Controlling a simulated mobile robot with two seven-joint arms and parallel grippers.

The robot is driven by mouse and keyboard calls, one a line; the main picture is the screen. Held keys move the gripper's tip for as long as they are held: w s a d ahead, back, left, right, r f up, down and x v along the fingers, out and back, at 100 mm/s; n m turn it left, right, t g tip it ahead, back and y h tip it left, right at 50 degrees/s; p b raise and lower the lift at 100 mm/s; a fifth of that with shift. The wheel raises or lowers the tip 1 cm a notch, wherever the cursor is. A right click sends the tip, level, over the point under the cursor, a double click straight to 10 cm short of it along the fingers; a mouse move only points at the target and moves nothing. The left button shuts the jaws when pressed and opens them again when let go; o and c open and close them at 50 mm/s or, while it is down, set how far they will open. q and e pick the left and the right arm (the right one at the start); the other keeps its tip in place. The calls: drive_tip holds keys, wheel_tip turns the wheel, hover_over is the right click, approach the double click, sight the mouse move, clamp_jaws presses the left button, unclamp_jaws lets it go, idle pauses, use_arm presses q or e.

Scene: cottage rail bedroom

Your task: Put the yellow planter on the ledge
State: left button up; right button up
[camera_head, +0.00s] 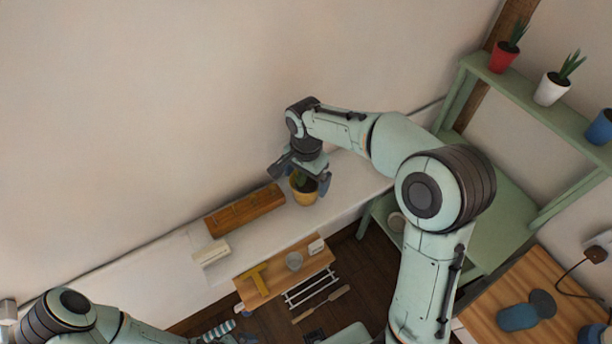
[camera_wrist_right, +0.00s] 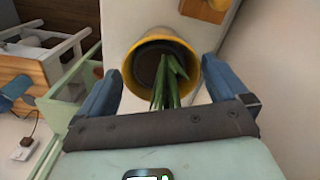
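The yellow planter (camera_head: 304,197) with a green plant stands upright on the long white ledge (camera_head: 345,182) along the wall. My right gripper (camera_head: 302,176) is over it from above, with one blue finger on each side. In the right wrist view the yellow planter (camera_wrist_right: 131,75) lies between the tips of the open right gripper (camera_wrist_right: 163,68), with a gap visible beside each finger. The plant's leaves point towards the palm. My left arm shows at the lower left of the head view, but its gripper cannot be made out.
A wooden box (camera_head: 245,210) and a cream block (camera_head: 211,253) are left of the planter. A green shelf (camera_head: 530,100) at right holds red (camera_head: 502,58), white (camera_head: 549,90) and blue (camera_head: 600,128) pots. A small wooden table (camera_head: 262,297) with items stands in front.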

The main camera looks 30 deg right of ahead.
drive_tip(key=shift+r, duration=0.3)
use_arm(q)
drive_tip(key=shift+w+r+p, duration=0.9)
drive_tip(key=shift+w+r, duration=0.1)
drive_tip(key=shift+r, duration=0.2)
use_arm(e)
wheel_tip(320, 180, up, 12)
drive_tip(key=shift+f, duration=0.15)
